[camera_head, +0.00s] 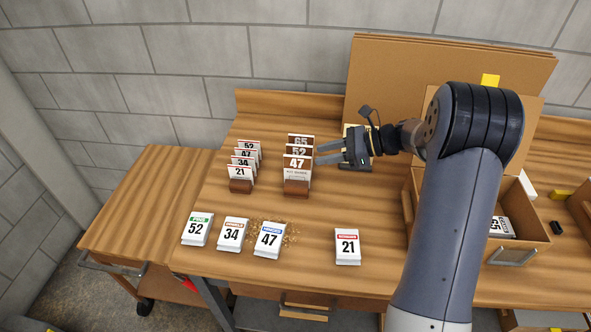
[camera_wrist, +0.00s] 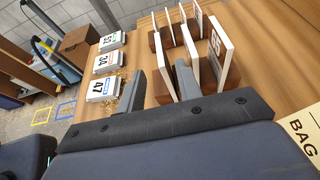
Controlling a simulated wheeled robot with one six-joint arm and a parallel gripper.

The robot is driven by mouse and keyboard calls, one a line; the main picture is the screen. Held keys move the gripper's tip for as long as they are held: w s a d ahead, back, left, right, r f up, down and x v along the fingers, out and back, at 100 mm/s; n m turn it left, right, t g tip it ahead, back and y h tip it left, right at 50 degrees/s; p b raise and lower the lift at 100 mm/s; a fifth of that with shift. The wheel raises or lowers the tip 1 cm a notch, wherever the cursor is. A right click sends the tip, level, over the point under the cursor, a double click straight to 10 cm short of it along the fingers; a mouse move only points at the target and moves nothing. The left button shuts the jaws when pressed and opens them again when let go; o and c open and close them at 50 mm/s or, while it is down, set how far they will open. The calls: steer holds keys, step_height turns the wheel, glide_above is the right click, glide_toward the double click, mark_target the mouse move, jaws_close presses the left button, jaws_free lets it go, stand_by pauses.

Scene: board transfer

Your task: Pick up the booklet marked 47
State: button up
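A white booklet stack marked 47 (camera_head: 269,240), with a blue band, lies flat near the table's front; it also shows in the wrist view (camera_wrist: 103,88). Two wooden holders carry upright cards. The front card of the right holder is marked 47 (camera_head: 297,165). The left holder has another 47 card (camera_head: 246,155), partly covered by cards before it. My gripper (camera_head: 318,154) is open, just right of the right holder, fingers pointing left. In the wrist view its fingers (camera_wrist: 159,69) are apart with nothing held between them; one is close beside the holder's cards.
Booklets marked 52 (camera_head: 197,229), 34 (camera_head: 233,234) and 21 (camera_head: 348,246) lie along the front. Brown specks surround the 47 stack. A cardboard box (camera_head: 520,252) stands at right. Cardboard sheets (camera_head: 400,62) lean at the back. The left tabletop is clear.

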mark_target(300, 157)
steer(key=x, duration=0.4)
steer(key=shift+a+p, duration=0.3)
steer(key=shift+p, duration=0.05)
steer(key=p+x, duration=0.1)
steer(key=x, duration=0.3)
steer(key=shift+w+a+r+p, duration=0.1)
steer(key=shift+a+r+p, duration=0.15)
steer(key=shift+p, duration=0.15)
steer(key=shift+w+a+f, duration=0.1)
steer(key=shift+a+f, duration=0.2)
steer(key=shift+a, duration=0.1)
steer(key=shift+c, duration=0.5)
jaws_close()
